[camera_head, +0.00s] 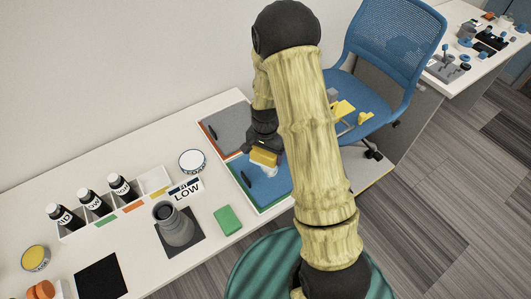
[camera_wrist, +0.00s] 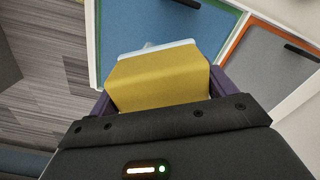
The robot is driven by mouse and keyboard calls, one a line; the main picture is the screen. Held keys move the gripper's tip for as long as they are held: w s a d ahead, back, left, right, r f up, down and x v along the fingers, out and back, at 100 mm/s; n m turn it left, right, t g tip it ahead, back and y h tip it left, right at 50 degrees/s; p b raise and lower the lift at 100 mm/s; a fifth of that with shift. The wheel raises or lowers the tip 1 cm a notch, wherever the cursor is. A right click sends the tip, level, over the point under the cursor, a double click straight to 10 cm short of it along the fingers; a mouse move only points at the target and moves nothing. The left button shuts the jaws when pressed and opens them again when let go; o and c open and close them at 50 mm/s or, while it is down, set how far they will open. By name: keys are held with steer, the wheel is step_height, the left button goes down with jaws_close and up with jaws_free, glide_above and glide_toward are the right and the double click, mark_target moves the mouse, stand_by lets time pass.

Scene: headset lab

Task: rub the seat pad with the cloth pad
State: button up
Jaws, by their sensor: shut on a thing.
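My gripper (camera_head: 264,139) is shut on a yellow block with a pale blue-white underside, which I take as the cloth pad (camera_head: 263,157). In the wrist view the cloth pad (camera_wrist: 158,80) sits between the purple fingers of my gripper (camera_wrist: 160,92). It is over the blue panel (camera_head: 268,186) at the table's right end; whether it touches the panel I cannot tell. The seat pad (camera_head: 343,92) is the blue seat of the chair behind my arm, partly hidden by it. The cloth pad is apart from the seat pad.
Yellow and grey pieces (camera_head: 343,108) show on or before the seat. A grey panel (camera_head: 222,128) adjoins the blue one. The white table (camera_head: 130,240) holds labelled bottles (camera_head: 88,202), a grey cup (camera_head: 172,222) and a green block (camera_head: 228,220). The chair's blue backrest (camera_head: 395,45) rises behind the seat.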

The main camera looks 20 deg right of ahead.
steer(key=b, duration=0.4)
glide_above(266, 171)
steer(key=shift+s+a+f, duration=0.1)
steer(key=shift+a+f, duration=0.05)
steer(key=shift+f, duration=2.55)
steer(key=shift+f+b, duration=0.6)
steer(key=shift+f, duration=0.4)
steer(key=shift+w+d+r, duration=0.1)
steer(key=shift+w+d, duration=0.2)
steer(key=shift+d, duration=0.55)
steer(key=shift+w+d+r, duration=0.1)
steer(key=shift+w+d, duration=0.15)
steer(key=shift+d, duration=0.7)
steer(key=shift+d, duration=0.1)
steer(key=shift+w+d+f+p, duration=0.1)
steer(key=shift+w+d, duration=0.1)
steer(key=shift+d, duration=0.4)
steer(key=shift+w+d+f+p, duration=0.1)
steer(key=shift+w+d, duration=0.1)
steer(key=shift+d, duration=0.35)
steer(key=shift+w+d+f+p, duration=0.1)
steer(key=shift+w+d, duration=0.1)
steer(key=shift+d, duration=0.4)
steer(key=shift+r, duration=0.1)
